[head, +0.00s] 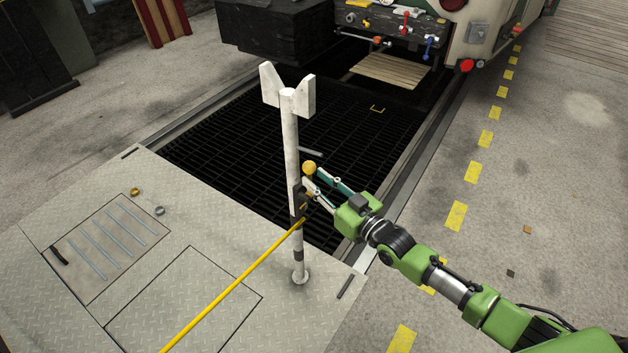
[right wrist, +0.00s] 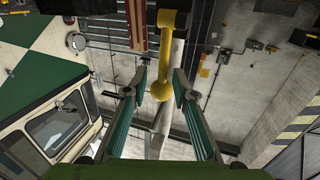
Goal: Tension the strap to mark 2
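A white post (head: 292,140) with a forked top stands at the near edge of the grated pit. A yellow strap (head: 235,280) runs taut-looking from a dark fitting (head: 299,203) on the post to the lower left. A lever with a round yellow knob (head: 309,167) is at the post; the knob also shows in the right wrist view (right wrist: 162,90). My right gripper (head: 314,177) is at the knob. In the right wrist view its fingers (right wrist: 160,72) are open, with the knob between them and gaps on both sides. No numbered mark is readable. My left gripper is out of view.
The dark grating (head: 230,130) covers the pit behind the post. A tram front (head: 480,35) and a panel with coloured handles (head: 405,20) stand beyond. Metal floor plates (head: 185,240) lie in front, with small knobs (head: 135,191) on them. The floor at right is mostly clear.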

